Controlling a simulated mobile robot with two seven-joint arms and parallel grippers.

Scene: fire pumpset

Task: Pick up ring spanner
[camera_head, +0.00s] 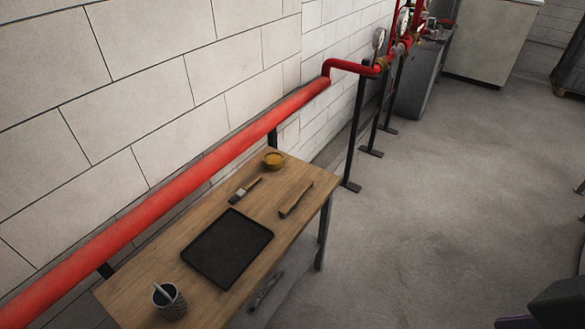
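No ring spanner can be clearly made out. A thin grey elongated object (265,291) shows low down beside the front edge of the wooden table (150,270); I cannot tell whether it is a spanner or part of the table's stand. The table carries a black tray (228,247), which looks empty. Neither of my grippers can be made out in the head view. A dark shape (560,302) cut off at the lower right corner may be part of my own body.
On the table are a patterned cup (170,302) with something standing in it, a flat brush (244,190), a wooden-backed item (296,199) and a yellow bowl (273,159). A red pipe (180,196) runs along the wall behind.

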